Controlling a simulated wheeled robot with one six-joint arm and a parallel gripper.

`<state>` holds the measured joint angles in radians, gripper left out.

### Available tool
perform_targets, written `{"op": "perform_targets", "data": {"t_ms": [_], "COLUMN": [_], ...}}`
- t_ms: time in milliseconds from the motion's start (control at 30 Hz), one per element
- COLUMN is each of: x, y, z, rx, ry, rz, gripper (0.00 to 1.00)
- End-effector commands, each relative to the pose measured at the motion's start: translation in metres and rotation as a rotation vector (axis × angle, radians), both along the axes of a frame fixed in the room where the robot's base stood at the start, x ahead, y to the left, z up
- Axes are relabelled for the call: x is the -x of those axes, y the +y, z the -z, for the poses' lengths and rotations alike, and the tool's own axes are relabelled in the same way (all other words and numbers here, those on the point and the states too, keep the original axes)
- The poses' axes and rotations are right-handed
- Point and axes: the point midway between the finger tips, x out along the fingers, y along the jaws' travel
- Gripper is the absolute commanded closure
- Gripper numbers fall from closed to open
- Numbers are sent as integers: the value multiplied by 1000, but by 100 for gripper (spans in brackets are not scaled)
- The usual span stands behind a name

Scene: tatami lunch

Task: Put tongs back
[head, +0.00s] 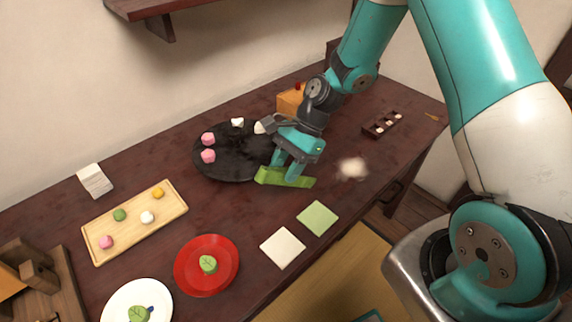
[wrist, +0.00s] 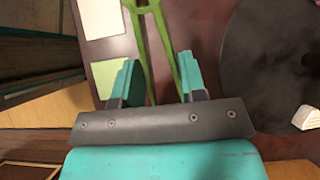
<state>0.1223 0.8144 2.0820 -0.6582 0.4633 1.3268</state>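The green tongs (head: 302,182) are at the near right edge of the round black plate, right below my gripper (head: 286,168). In the wrist view the joined end of the tongs (wrist: 142,8) is at the top, and the two arms spread down between my fingers. My gripper (wrist: 158,65) has its two teal fingers apart, one on either side of the tongs' arms. The arms look close to the inner finger faces. I cannot tell whether the fingers press on them, or whether the tongs touch the table.
The black plate (head: 215,168) holds pink and white sweets. A small dark tray (head: 372,131) and an orange box (head: 288,103) stand behind. Green (head: 318,218) and cream (head: 283,248) squares, a red plate (head: 190,285) and a wooden tray (head: 98,255) are nearer. A pale blur (head: 352,168) is right of the tongs.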

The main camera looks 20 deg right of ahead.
Motion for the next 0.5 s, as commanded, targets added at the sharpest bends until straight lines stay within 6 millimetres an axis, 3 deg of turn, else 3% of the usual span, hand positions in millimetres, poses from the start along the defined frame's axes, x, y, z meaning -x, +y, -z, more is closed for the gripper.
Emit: {"op": "perform_targets", "data": {"t_ms": [33, 133, 500], "x": [0, 0, 0], "y": [0, 0, 0], "z": [1, 1, -7], "rx": [0, 0, 0], "ry": [0, 0, -2], "rz": [0, 0, -1], "gripper": [57, 36, 36]}}
